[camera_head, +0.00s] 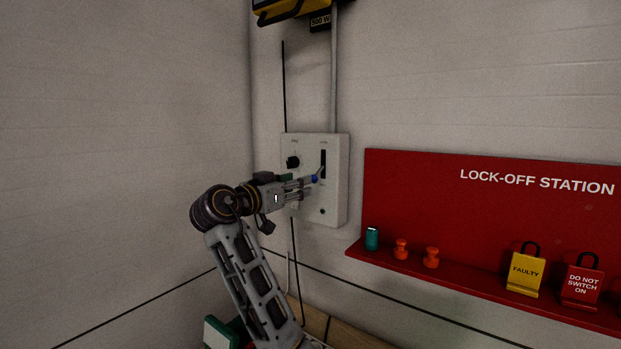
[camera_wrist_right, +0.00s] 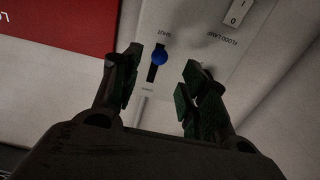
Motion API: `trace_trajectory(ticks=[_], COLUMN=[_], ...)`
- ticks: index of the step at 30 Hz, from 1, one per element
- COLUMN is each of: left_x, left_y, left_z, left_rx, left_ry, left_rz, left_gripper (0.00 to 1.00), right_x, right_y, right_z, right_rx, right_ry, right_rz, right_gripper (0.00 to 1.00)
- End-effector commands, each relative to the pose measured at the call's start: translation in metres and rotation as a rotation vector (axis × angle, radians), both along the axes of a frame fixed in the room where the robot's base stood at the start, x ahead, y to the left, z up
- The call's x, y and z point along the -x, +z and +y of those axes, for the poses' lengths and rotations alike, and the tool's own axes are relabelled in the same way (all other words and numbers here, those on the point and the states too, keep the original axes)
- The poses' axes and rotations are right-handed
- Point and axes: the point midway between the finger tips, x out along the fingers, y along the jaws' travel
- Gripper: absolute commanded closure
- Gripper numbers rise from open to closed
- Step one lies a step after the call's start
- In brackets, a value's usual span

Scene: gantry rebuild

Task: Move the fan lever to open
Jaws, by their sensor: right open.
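The fan lever has a blue knob (camera_head: 315,179) and projects from a dark vertical slot on a pale wall panel (camera_head: 336,199). In the head view the knob is near the slot's lower end. In the right wrist view the blue knob (camera_wrist_right: 159,58) shows between my fingers, with slot visible on both sides of it. My right gripper (camera_head: 303,187) is at the panel; its fingers (camera_wrist_right: 162,62) are open, one on each side of the knob. I see no clear contact. My left gripper is out of view.
A black rotary knob (camera_head: 293,162) sits left of the slot. A red lock-off board (camera_head: 410,190) stands to the right, its shelf holding tags and small orange and green items. A yellow lamp (camera_head: 290,10) hangs above. Cables run along the wall.

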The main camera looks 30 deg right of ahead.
Motion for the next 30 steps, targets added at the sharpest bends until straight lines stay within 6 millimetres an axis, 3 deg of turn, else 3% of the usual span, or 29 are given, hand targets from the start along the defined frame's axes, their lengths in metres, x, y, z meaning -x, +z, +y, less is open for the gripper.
trace_trajectory(ticks=[15,30], left_x=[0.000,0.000], left_y=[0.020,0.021], left_z=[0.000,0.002], left_rx=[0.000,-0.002], left_ry=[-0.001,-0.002], left_rz=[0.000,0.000], left_gripper=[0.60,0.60], right_x=[-0.023,-0.027], right_y=[0.001,0.000], right_z=[-0.057,-0.065], right_rx=[-0.001,-0.001], right_ry=[-0.002,0.000], right_rz=[0.000,0.000], right_gripper=[0.57,0.59])
